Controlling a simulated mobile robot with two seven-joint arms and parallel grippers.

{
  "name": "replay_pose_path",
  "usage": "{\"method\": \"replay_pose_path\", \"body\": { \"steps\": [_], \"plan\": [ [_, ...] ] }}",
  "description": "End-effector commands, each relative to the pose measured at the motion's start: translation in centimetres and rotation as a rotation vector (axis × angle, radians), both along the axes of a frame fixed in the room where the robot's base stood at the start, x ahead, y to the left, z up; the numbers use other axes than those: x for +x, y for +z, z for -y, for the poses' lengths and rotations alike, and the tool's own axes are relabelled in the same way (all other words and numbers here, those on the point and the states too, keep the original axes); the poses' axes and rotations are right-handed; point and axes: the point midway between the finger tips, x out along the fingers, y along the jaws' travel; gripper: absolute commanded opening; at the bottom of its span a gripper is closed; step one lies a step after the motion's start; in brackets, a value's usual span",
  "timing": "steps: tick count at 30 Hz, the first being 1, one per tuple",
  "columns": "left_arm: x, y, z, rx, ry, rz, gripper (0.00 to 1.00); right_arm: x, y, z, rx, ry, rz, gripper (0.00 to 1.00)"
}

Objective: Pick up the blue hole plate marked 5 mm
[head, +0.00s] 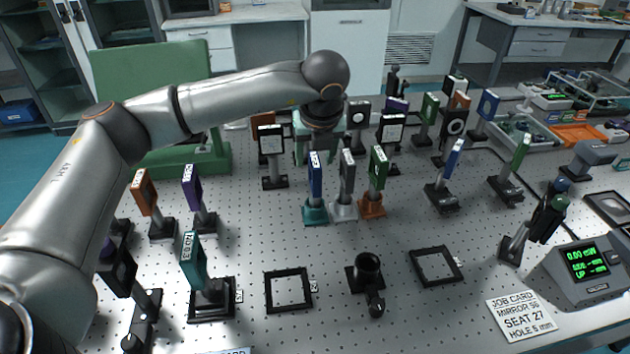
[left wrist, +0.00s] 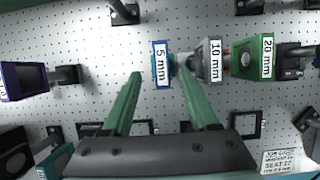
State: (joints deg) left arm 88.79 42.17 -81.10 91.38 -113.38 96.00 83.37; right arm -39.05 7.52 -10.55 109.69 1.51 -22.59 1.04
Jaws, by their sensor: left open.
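The blue hole plate marked 5 mm (head: 315,176) stands upright on a teal base in the middle of the table. In the left wrist view the blue plate (left wrist: 160,64) shows its 5 mm label ahead of the fingertips. My left gripper (head: 316,150) hangs just behind and above the plate in the head view. In the left wrist view its two green fingers (left wrist: 160,78) are apart, with the plate lined up between their tips. It holds nothing; I cannot tell whether the fingers touch the plate. My right gripper is not in view.
A grey 10 mm plate (left wrist: 212,61) stands close to the right of the blue one, then a green 20 mm plate (left wrist: 254,58). Several other mounted plates stand around. Square frames (head: 289,291) and a job card (head: 520,314) lie in front.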

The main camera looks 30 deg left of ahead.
Motion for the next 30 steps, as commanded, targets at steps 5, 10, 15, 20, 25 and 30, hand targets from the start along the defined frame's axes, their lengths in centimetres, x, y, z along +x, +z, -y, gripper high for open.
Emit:
{"method": "replay_pose_path", "body": {
  "steps": [5,10,15,20,25,30],
  "plan": [
    [1.0,-2.0,-0.6,0.001,0.001,-0.006,0.60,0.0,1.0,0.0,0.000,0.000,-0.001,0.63],
    [1.7,-4.1,-1.0,0.000,0.001,-0.004,0.60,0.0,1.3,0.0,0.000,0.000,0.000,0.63],
    [1.9,-4.6,-1.1,-0.002,-0.001,-0.001,0.60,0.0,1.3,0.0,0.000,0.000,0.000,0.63],
    [1.9,-4.6,-1.1,-0.001,-0.001,-0.002,0.57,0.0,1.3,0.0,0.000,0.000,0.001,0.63],
    [1.9,-4.6,-1.1,-0.001,-0.001,-0.002,0.38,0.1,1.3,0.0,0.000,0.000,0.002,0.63],
    [1.9,-4.6,-1.1,-0.001,-0.001,-0.002,0.18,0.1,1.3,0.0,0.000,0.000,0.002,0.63]
  ]
}}
